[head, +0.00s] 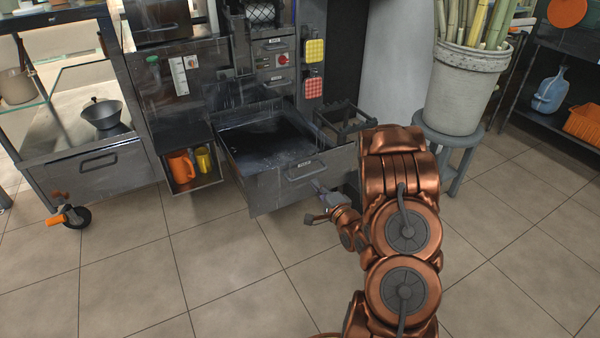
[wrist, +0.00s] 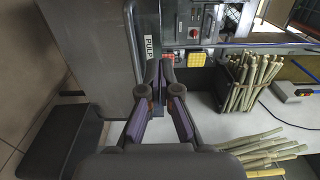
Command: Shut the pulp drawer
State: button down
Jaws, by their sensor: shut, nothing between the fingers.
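The pulp drawer (head: 264,193) stands pulled out of the dark press cabinet in the head view. Its metal front faces the lower right, with a small label and a bar handle (head: 304,172). Its dark inside looks shiny, with no clear heap in it. My gripper (head: 318,187) is shut and empty, just in front of the drawer front, below the handle. I cannot tell whether it touches. In the wrist view my gripper (wrist: 158,68) points at a grey panel with a label reading PULP (wrist: 151,48); its fingertips lie close below that label.
A bucket of canes (head: 467,85) stands on a stool (head: 450,150) to the right. An open cubby with orange (head: 181,166) and yellow (head: 204,159) mugs is left of the drawer. A dark slatted rack (head: 345,122) stands behind it. Tiled floor in front is clear.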

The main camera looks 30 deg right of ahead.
aim_at(296, 162)
jog(key=w+b, duration=0.1)
jog(key=w, duration=0.2)
jog(key=w+b, duration=0.2)
jog(key=w, duration=0.2)
jog(key=w+d+b, duration=0.1)
jog(key=w+b, duration=0.1)
jog(key=w, duration=0.2)
jog(key=shift+w, duration=0.15)
